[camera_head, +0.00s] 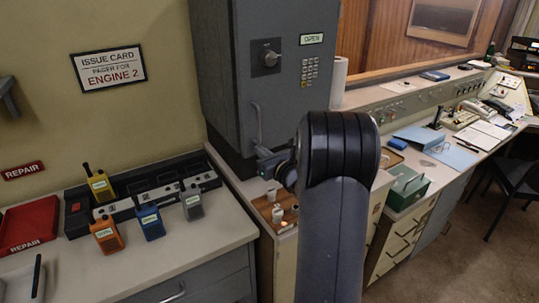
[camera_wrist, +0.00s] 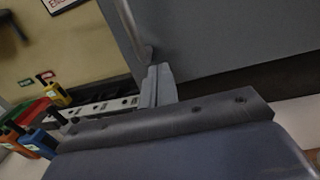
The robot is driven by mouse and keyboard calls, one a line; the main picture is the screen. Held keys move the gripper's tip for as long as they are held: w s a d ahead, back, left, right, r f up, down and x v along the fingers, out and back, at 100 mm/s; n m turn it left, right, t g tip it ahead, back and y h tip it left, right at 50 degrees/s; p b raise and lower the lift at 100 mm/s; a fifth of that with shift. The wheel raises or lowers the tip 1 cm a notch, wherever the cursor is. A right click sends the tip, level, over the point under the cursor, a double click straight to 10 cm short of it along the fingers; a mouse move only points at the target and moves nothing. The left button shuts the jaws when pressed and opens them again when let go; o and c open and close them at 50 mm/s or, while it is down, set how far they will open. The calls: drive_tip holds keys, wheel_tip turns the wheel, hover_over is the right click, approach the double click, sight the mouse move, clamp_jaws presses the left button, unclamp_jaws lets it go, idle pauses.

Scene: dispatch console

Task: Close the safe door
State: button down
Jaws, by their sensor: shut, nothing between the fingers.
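The grey safe (camera_head: 213,70) stands on the counter. Its door (camera_head: 288,110) carries a dial (camera_head: 267,58), a keypad (camera_head: 310,72), a small display reading OPEN (camera_head: 311,39) and a vertical handle (camera_head: 257,122). The door looks nearly flush with the body; I cannot tell whether a gap remains. My gripper (camera_head: 268,158) is at the handle's lower end, partly hidden behind my arm. In the wrist view, my shut, empty fingers (camera_wrist: 158,86) are close beside the handle (camera_wrist: 134,32), in front of the door face (camera_wrist: 220,35). Contact is unclear.
A wooden tray (camera_head: 262,205) with small white items lies below my gripper. A charging rack (camera_head: 160,184) with several coloured radios stands left, beside a red repair tray (camera_head: 28,226). A green box (camera_head: 407,188) is to the right.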

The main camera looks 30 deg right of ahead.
drive_tip(key=shift+w, duration=0.3)
drive_tip(key=shift+w, duration=0.1)
drive_tip(key=shift+w+a+r+b, duration=0.15)
drive_tip(key=shift+w+b, duration=0.3)
drive_tip(key=shift+w, duration=0.1)
drive_tip(key=shift+w+a+r+b, duration=0.1)
drive_tip(key=shift+w+b, duration=0.3)
drive_tip(key=shift+w, duration=0.15)
